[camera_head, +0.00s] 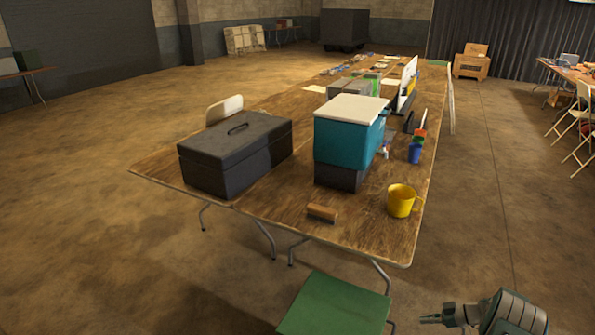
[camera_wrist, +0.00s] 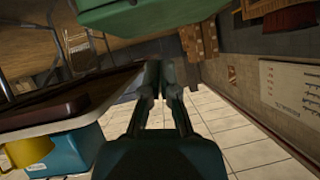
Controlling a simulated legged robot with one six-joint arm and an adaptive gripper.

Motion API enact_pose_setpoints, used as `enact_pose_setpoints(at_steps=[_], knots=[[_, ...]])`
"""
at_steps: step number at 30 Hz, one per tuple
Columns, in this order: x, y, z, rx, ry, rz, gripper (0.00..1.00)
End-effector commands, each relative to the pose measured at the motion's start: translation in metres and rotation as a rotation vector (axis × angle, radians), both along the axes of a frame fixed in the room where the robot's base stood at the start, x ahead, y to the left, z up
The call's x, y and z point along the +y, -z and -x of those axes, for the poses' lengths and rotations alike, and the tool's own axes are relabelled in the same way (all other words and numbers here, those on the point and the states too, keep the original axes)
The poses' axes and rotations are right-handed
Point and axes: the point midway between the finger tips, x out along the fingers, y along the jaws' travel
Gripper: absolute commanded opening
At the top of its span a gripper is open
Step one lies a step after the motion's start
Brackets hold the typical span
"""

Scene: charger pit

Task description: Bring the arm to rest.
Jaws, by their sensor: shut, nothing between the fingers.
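My gripper (camera_head: 432,319) is at the lower right of the head view, on my dark green-grey arm. It is beside the table, to the right of a green chair seat and apart from both. In the wrist view its two fingers (camera_wrist: 157,74) are together at the middle, shut and empty. No object touches the fingers. The rest of my arm is cut off by the lower edge of the head view.
A long wooden table (camera_head: 275,205) holds a dark toolbox (camera_head: 225,160), a teal cooler (camera_head: 345,140), a brown-handled brush (camera_head: 322,213) and a yellow mug (camera_head: 401,200). A green chair seat (camera_head: 335,307) stands at its near end.

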Motion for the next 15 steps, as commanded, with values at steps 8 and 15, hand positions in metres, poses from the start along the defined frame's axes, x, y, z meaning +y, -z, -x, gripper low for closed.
enact_pose_setpoints(at_steps=[8, 15], knots=[[0.042, -0.111, -0.027, 0.211, 0.003, 0.101, 0.00], [0.085, -0.197, -0.028, 0.362, 0.055, 0.202, 0.00]])
